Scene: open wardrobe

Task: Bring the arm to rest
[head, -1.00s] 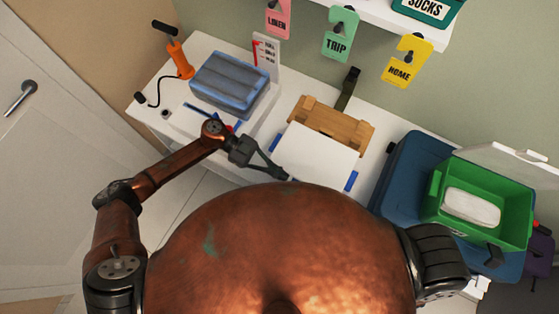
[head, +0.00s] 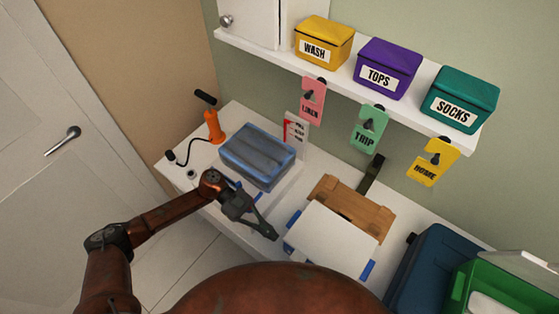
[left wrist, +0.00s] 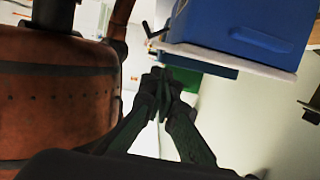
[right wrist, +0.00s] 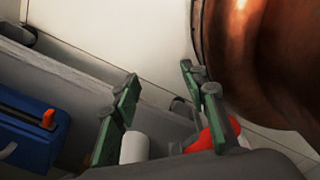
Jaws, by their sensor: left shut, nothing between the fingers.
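My left gripper (head: 274,237) is in the head view at the front edge of the white table, just left of the white board's near corner. Its fingers are together and hold nothing. The left wrist view also shows its closed fingertips (left wrist: 161,76), with a blue box-like thing (left wrist: 245,25) beyond them. My right gripper (right wrist: 160,77) shows only in the right wrist view. Its two fingers stand wide apart with nothing gripped. A white roll (right wrist: 134,147) and a red thing (right wrist: 217,130) show near its finger bases; their distance is unclear.
A shelf (head: 345,88) with labelled bins and hanging tags is above. A blue case (head: 430,262) and green bin (head: 510,285) stand right.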

